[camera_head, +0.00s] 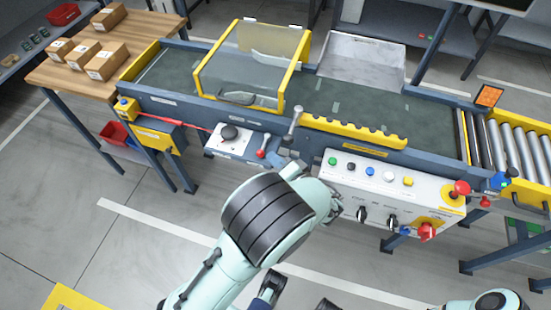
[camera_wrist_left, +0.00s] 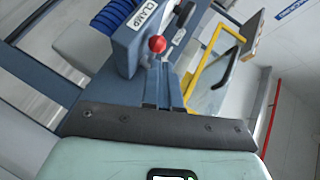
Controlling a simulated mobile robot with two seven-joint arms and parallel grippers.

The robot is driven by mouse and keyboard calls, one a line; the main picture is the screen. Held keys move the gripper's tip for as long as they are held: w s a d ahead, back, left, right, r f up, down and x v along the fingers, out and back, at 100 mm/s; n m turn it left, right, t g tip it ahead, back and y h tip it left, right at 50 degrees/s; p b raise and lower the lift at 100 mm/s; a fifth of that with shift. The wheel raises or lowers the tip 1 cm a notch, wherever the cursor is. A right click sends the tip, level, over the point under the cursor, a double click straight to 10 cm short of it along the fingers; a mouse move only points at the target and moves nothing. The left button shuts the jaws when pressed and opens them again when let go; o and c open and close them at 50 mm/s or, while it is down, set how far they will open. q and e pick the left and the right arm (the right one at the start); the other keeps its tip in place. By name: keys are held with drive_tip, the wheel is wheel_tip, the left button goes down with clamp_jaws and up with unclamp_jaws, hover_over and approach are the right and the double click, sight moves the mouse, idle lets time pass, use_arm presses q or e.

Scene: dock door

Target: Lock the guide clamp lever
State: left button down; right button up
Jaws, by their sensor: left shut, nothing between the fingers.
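The guide clamp lever has a red ball knob (camera_head: 261,154) and a short metal shaft, at the front edge of the conveyor in the head view. In the left wrist view its red knob (camera_wrist_left: 157,44) stands just past the fingertips, beside a blue-grey plate labelled CLAMP (camera_wrist_left: 137,22). My left gripper (camera_head: 278,161) is close to the right of the knob in the head view. In the left wrist view its fingers (camera_wrist_left: 163,82) are shut together with nothing between them. I cannot tell whether the fingertips touch the lever. My right gripper is not seen.
A grey lever (camera_head: 293,122) stands just right of the clamp lever. A control panel (camera_head: 345,178) with buttons and knobs is to the right. A clear guard with a yellow frame (camera_head: 290,78) stands over the belt. A yellow guide rail (camera_head: 350,130) runs along the front edge.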

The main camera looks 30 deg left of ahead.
use_arm(q)
drive_tip(key=s+d+r+p, duration=0.1)
drive_tip(key=s+d+r, duration=0.2)
drive_tip(key=s+d, duration=0.3)
drive_tip(key=shift+v, duration=1.15)
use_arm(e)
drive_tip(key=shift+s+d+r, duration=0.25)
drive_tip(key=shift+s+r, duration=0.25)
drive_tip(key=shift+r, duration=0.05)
use_arm(q)
drive_tip(key=shift+w+d+f, duration=0.15)
drive_tip(key=shift+d+f, duration=0.05)
